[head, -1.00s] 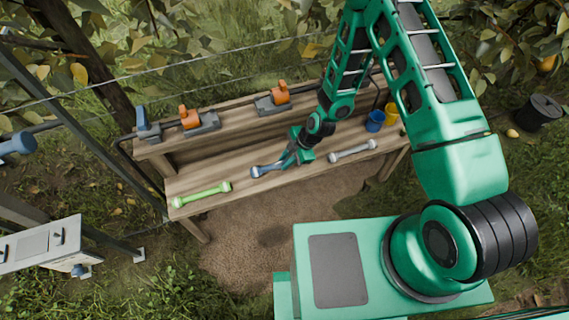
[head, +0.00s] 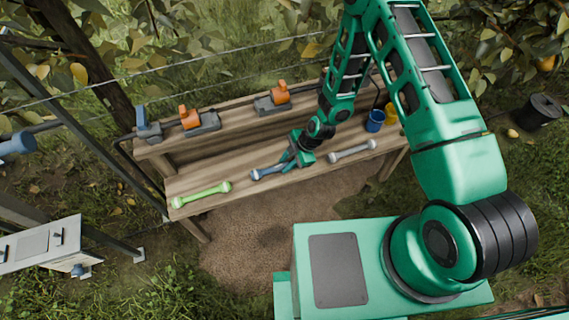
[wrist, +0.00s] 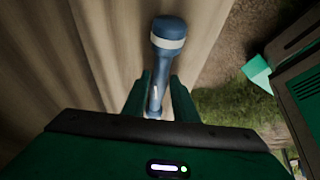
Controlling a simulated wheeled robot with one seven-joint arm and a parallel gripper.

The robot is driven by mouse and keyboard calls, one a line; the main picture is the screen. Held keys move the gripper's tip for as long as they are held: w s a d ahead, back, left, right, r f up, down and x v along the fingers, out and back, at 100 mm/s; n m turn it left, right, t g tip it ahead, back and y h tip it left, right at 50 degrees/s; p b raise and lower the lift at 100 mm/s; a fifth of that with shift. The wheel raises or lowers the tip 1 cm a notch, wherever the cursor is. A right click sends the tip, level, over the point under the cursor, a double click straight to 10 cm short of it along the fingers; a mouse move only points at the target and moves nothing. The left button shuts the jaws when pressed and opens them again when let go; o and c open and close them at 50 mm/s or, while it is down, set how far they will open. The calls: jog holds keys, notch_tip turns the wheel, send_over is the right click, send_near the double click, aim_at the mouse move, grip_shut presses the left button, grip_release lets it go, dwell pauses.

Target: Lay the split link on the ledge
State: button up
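A blue link (head: 267,172) with rounded ends lies on the lower wooden ledge (head: 240,189), between a green link (head: 202,195) and a grey link (head: 352,151). In the wrist view the blue link (wrist: 168,36) has a white band near its far end and a pale streak along its shaft; I cannot tell whether that is a split. My gripper (head: 284,163) is over the blue link's right end. In the wrist view my gripper's fingers (wrist: 163,88) stand apart on either side of the shaft, with a gap at the right finger.
The upper shelf carries grey clamps with orange levers (head: 280,94) and one with a blue lever (head: 142,118). A blue cup (head: 375,121) and a yellow cup (head: 392,113) stand at the right end. Wires run behind the bench. A white box (head: 40,245) is at left.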

jog(key=v, duration=1.1)
jog(key=shift+r, duration=0.2)
jog(key=shift+d, duration=0.15)
jog(key=s+d+r+m+h, duration=0.2)
jog(key=d+r+m+h, duration=0.2)
jog(key=d+r+m, duration=1.25)
jog(key=s+d+r+m, duration=0.5)
jog(key=s+d+r, duration=0.2)
jog(key=s+r, duration=0.4)
jog(key=s+d+r+m+g, duration=0.1)
jog(key=s+d+r+m, duration=0.5)
jog(key=s+r, duration=0.5)
jog(key=shift+s+d+h, duration=0.4)
jog(key=shift+s+d, duration=0.4)
jog(key=shift+d, duration=0.2)
jog(key=shift+m, duration=0.25)
